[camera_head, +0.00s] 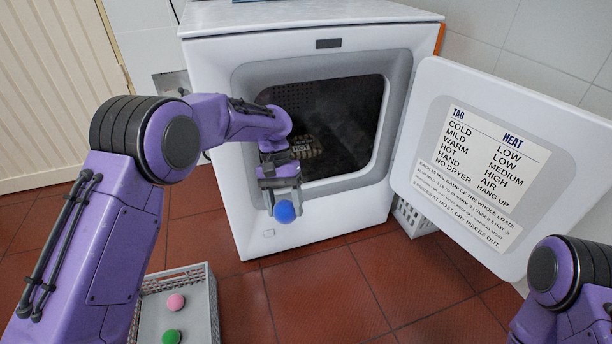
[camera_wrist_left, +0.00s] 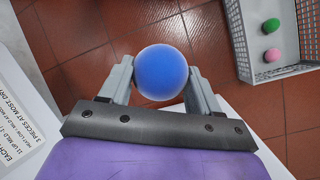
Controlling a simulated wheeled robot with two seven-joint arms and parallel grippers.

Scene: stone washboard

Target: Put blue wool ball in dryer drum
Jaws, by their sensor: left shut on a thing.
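The blue wool ball (camera_head: 285,211) is held between the fingertips of my left gripper (camera_head: 284,197), just in front of the dryer, below the drum opening. In the left wrist view the blue ball (camera_wrist_left: 162,72) sits between the two grey fingers of my left gripper (camera_wrist_left: 160,82), which is shut on it. The dryer drum (camera_head: 345,120) is open and dark inside. A patterned cloth-like item (camera_head: 306,146) lies in it, partly hidden by my left arm. My right gripper is not in view; only part of the right arm shows at the lower right.
The dryer door (camera_head: 440,190) stands wide open to the right, with a printed heat chart on it. A grey basket (camera_head: 205,280) on the red tiled floor holds a pink ball (camera_head: 176,302) and a green ball (camera_head: 172,336). Another white basket (camera_head: 414,217) stands behind the door.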

